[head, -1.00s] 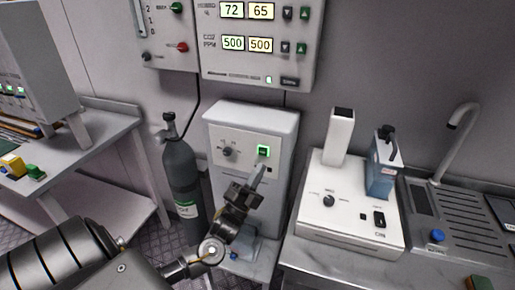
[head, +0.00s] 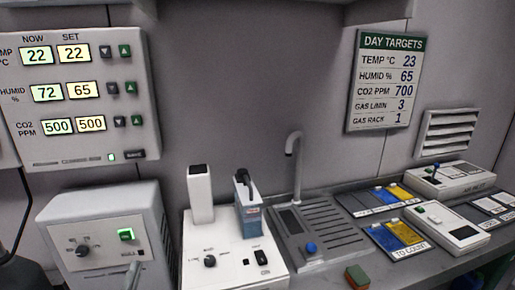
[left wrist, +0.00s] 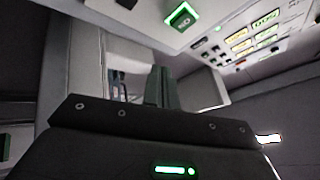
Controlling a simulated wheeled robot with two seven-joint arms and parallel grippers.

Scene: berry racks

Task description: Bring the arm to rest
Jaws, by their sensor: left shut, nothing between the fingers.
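The tip of my left gripper (head: 135,274) shows at the bottom edge of the head view, in front of the white box with a lit green button (head: 126,234). The tip is just below the button in the picture; I cannot tell the gap between them. In the left wrist view, the fingers of my left gripper (left wrist: 160,88) are together and empty. A lit green button (left wrist: 182,16) shows above them there. My right gripper is in neither view.
A control panel (head: 82,95) with lit number displays hangs above the box. Right of the box are a white device (head: 228,262), a sink (head: 318,232) with a tap, and trays of blue and yellow pieces. A day targets board (head: 386,80) hangs on the wall.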

